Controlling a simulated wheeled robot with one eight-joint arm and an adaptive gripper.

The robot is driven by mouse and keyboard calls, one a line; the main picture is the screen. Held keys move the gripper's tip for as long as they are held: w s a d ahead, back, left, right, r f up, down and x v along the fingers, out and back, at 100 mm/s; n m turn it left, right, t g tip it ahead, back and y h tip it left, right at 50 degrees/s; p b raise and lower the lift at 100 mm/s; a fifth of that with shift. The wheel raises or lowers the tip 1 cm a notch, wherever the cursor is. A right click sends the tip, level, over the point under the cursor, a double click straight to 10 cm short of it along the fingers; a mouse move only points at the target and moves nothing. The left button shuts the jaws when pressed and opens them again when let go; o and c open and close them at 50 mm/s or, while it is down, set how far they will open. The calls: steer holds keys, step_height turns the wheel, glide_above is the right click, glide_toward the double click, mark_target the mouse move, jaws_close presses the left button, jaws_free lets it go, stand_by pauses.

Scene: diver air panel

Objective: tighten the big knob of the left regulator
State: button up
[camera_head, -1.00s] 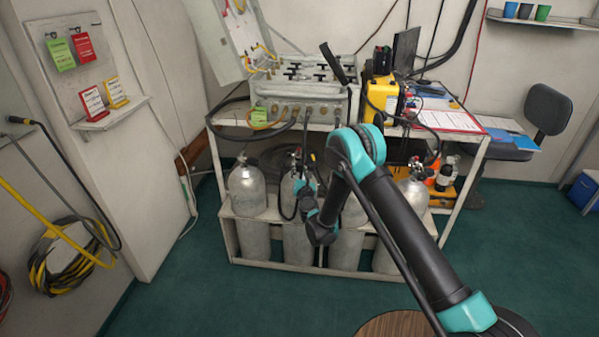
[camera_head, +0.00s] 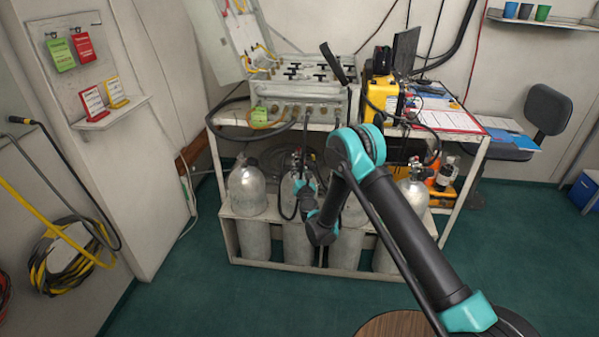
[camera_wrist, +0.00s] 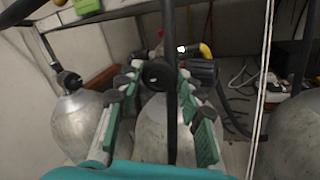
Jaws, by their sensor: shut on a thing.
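My gripper (camera_wrist: 160,80) has its two teal-padded fingers on either side of a round black knob (camera_wrist: 158,73), shut on it. The knob sits above a silver cylinder (camera_wrist: 153,128), at the regulator fitting there. A vertical black hose crosses in front of it and hides part of the fitting. In the head view my gripper (camera_head: 303,182) is at the top of the second cylinder from the left, in front of the rack. The knob is too small and covered to make out there. The markings and turn angle of the knob cannot be told.
Another cylinder with a black valve knob (camera_wrist: 70,80) stands close to the left of my gripper. A further cylinder (camera_wrist: 292,140) is close on the right. The shelf edge (camera_wrist: 105,15) runs above. The air panel (camera_head: 300,88) stands on the bench top.

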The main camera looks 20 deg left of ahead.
steer(key=shift+w+d, duration=0.25)
steer(key=shift+d, duration=0.2)
steer(key=o, duration=1.1)
steer(key=shift+o, duration=0.2)
steer(key=shift+a, duration=0.1)
steer(key=shift+s, duration=0.1)
step_height(320, 180, up, 10)
